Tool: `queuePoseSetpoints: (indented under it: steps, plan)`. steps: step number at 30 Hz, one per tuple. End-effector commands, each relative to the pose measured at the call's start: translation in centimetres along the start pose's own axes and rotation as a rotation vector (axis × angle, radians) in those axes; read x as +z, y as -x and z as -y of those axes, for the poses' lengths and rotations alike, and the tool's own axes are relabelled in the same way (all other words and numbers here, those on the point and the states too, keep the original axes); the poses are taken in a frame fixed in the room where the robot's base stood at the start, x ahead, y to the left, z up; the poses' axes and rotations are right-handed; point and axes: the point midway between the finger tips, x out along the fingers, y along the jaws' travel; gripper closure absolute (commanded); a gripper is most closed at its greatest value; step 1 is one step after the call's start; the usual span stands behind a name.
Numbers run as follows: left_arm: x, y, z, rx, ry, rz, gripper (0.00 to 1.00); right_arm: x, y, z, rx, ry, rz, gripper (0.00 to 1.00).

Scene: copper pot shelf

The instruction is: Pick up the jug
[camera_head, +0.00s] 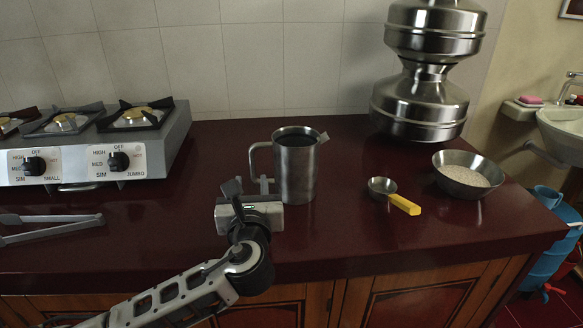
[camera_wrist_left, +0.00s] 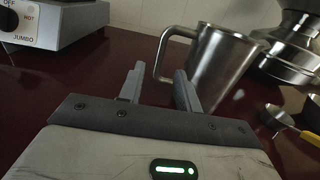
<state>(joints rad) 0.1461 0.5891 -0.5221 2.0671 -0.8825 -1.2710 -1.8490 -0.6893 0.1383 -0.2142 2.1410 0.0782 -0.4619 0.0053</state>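The jug (camera_head: 297,168) is a steel, straight-sided vessel standing upright on the dark red counter, with its handle on the left side and its spout at the upper right. It also shows in the left wrist view (camera_wrist_left: 222,68), with the handle (camera_wrist_left: 163,56) ahead of the gap between my fingers. My left gripper (camera_head: 252,184) is open and empty, low over the counter just left of the jug. In the left wrist view its fingers (camera_wrist_left: 160,80) stand apart, and the right finger overlaps the jug's lower left side; whether they touch I cannot tell. My right gripper is not in view.
A gas stove (camera_head: 95,148) stands at the left, with tongs (camera_head: 50,219) in front. Right of the jug are a small steel cup with a yellow handle (camera_head: 404,204), a bowl of grain (camera_head: 466,175) and a large steel vessel (camera_head: 420,98). The counter (camera_head: 345,235) before the jug is clear.

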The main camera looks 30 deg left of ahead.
Motion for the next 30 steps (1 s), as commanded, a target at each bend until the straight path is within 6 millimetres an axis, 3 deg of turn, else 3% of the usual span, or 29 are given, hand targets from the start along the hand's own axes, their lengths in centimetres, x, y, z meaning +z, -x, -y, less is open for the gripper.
queuePoseSetpoints:
  steps: [3,11,19,29,30]
  plan:
    - [0.1,-2.2,-0.1,0.003,-0.001,0.002,0.66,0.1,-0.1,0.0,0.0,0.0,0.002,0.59]
    - [0.1,-4.2,-0.1,0.002,0.0,0.001,0.66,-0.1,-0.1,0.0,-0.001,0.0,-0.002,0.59]
    - [0.1,-8.0,0.0,0.002,0.0,0.0,0.66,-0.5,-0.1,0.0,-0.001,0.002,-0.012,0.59]
    - [0.1,-8.9,0.0,-0.001,0.001,-0.002,0.66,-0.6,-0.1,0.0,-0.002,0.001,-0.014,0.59]
    - [0.1,-8.9,0.0,-0.001,0.001,-0.002,0.74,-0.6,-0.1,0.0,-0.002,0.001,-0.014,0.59]
